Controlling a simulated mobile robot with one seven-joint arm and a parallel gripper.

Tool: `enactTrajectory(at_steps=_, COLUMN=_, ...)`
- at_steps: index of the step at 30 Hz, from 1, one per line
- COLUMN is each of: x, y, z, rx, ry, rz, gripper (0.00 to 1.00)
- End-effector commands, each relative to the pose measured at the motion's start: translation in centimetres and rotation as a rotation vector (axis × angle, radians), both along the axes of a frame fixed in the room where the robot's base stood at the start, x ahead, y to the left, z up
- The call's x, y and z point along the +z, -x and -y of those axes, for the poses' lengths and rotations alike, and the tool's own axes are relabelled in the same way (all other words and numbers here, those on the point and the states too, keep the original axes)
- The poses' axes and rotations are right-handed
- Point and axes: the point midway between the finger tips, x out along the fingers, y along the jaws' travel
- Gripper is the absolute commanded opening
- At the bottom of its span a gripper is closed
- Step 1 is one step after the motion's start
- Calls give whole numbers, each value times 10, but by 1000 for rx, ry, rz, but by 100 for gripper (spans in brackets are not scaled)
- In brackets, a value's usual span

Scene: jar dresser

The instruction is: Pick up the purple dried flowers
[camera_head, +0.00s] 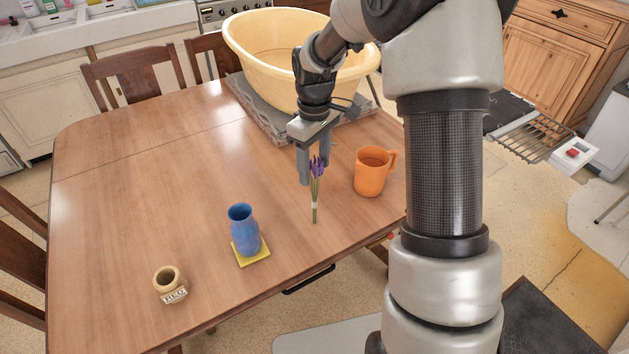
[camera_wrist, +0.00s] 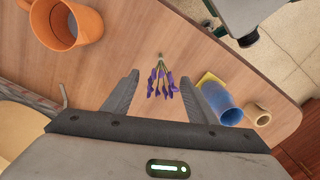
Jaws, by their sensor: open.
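The purple dried flowers (camera_head: 316,178) are a small bunch with purple heads and green stems, on the wooden table (camera_head: 150,190). My gripper (camera_head: 315,180) is open and points down at the flower heads, with its fingers close by them in the head view. In the wrist view the flowers (camera_wrist: 160,82) show ahead of and between the two fingers (camera_wrist: 161,95), with the heads toward me and the stem end farther away. The fingers are not closed on them. I cannot tell the exact height gap.
An orange mug (camera_head: 370,172) stands just right of the flowers. A blue vase (camera_head: 242,230) on a yellow square (camera_head: 253,257) and a small beige pot (camera_head: 168,282) stand to the front left. A large yellow basin (camera_head: 265,55) is behind. The table's left side is clear.

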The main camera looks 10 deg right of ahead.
Motion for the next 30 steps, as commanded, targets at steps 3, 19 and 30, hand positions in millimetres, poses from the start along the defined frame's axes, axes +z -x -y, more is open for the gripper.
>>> enactTrajectory(at_steps=3, x=-22, y=3, z=0, rx=1, ry=0, rz=-5, gripper=52)
enactTrajectory(at_steps=19, x=-44, y=2, z=0, rx=0, ry=0, rz=-1, gripper=39)
enactTrajectory(at_steps=30, x=-44, y=2, z=0, rx=0, ry=0, rz=-1, gripper=6)
